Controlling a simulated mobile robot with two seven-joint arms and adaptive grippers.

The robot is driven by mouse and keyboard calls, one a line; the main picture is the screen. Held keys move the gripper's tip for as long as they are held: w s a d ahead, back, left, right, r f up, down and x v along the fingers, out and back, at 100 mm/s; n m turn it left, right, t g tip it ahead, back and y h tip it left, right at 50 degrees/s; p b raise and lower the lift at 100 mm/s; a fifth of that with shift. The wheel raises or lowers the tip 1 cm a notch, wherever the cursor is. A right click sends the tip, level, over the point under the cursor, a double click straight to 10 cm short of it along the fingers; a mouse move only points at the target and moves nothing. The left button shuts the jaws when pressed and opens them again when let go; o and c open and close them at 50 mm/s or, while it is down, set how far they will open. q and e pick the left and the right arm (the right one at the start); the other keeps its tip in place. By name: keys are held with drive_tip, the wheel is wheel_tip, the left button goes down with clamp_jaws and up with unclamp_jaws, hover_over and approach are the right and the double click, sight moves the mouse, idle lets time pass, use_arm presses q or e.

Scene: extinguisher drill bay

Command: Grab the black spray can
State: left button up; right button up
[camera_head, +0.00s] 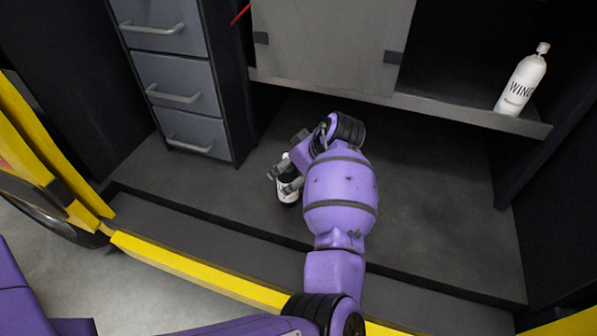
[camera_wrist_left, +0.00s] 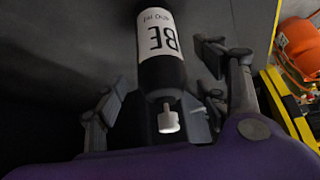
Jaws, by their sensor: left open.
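The black spray can (camera_wrist_left: 162,72) has a white label with dark lettering and a white nozzle. In the left wrist view it lies between the two fingers of my left gripper (camera_wrist_left: 165,85), nozzle toward the palm. In the head view the can (camera_head: 288,197) stands on the dark compartment floor, mostly hidden behind the fingers. My left gripper (camera_head: 284,178) is open around the can; I cannot tell whether either finger touches it. My right gripper is not in view.
A white bottle (camera_head: 521,82) stands on the shelf (camera_head: 440,108) at right. A grey drawer unit (camera_head: 178,82) is at left. A yellow-edged sill (camera_head: 200,270) runs along the front. An orange object (camera_wrist_left: 301,46) shows in the left wrist view. The floor right of my arm is clear.

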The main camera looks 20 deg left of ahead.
use_arm(q)
drive_tip(key=shift+x, duration=1.15)
drive_tip(key=shift+r, duration=0.1)
clamp_jaws()
